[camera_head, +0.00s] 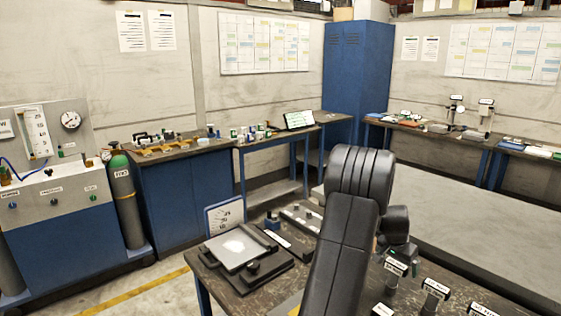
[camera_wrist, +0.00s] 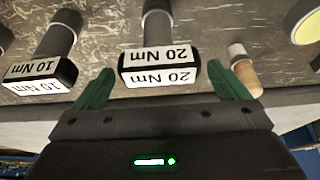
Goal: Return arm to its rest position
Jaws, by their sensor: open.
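My gripper (camera_wrist: 160,70) shows in the wrist view with its two green fingers spread apart. A dark tool with a white "20 Nm" label (camera_wrist: 159,68) appears between the fingers, and I cannot tell how near it is to them. Nothing is clamped. In the head view my dark arm rises from the bottom centre and bends over at its top. The gripper itself cannot be made out there.
A "10 Nm" tool (camera_wrist: 45,68) and a wooden-handled tool (camera_wrist: 244,72) flank the gripper. Blue cabinets (camera_head: 356,80) and benches line the walls.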

